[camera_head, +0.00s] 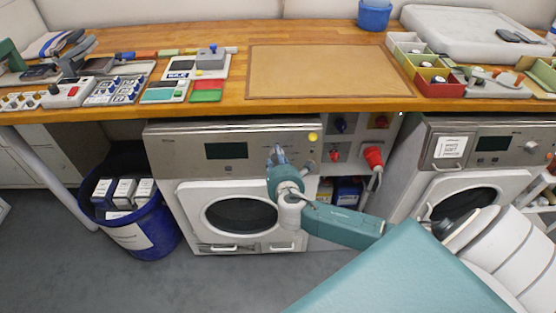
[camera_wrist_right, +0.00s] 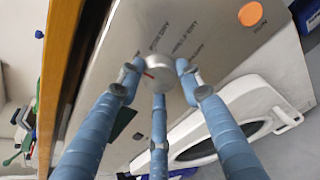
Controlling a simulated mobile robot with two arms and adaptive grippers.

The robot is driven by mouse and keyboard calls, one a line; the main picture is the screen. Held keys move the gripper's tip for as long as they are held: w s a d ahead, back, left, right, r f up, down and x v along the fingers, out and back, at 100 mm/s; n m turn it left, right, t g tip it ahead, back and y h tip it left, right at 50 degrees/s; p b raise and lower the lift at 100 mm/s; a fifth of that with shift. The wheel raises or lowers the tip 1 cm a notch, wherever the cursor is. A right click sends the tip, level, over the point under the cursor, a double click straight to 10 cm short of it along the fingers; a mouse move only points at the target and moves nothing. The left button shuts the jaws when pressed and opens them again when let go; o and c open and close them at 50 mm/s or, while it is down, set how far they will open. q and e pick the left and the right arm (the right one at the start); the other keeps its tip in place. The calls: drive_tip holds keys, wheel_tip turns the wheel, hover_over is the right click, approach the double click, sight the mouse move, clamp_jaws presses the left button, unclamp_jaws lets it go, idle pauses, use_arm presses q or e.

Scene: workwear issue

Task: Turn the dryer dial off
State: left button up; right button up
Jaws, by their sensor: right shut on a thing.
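The dryer (camera_head: 185,141) stands under the wooden bench, with a dark display and a round door. In the right wrist view its metal panel (camera_wrist_right: 205,25) carries printed labels and a round silver dial (camera_wrist_right: 158,72) with a red mark. My right gripper (camera_head: 277,152) reaches the panel from the front. In the right wrist view its blue fingers (camera_wrist_right: 159,82) are closed around the dial. In the head view the gripper hides the dial. The printed labels are too blurred to read with certainty. My left gripper is not in view.
A round yellow-orange button (camera_head: 313,137) sits on the panel right of my gripper. The bench edge (camera_head: 240,112) runs just above. A red plug (camera_head: 373,156) hangs to the right, beside a second machine (camera_head: 465,147). A blue bin (camera_head: 150,232) stands left.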

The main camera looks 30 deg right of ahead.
drive_tip(key=shift+w+d+r+m, duration=0.15)
drive_tip(key=shift+d+r+m, duration=0.1)
drive_tip(key=shift+r+m, duration=0.25)
drive_tip(key=o, duration=1.1)
drive_tip(key=shift+f, duration=0.3)
drive_tip(key=shift+s+a, duration=0.1)
drive_tip(key=shift+s, duration=0.1)
drive_tip(key=v, duration=1.2)
drive_tip(key=shift+f, duration=0.1)
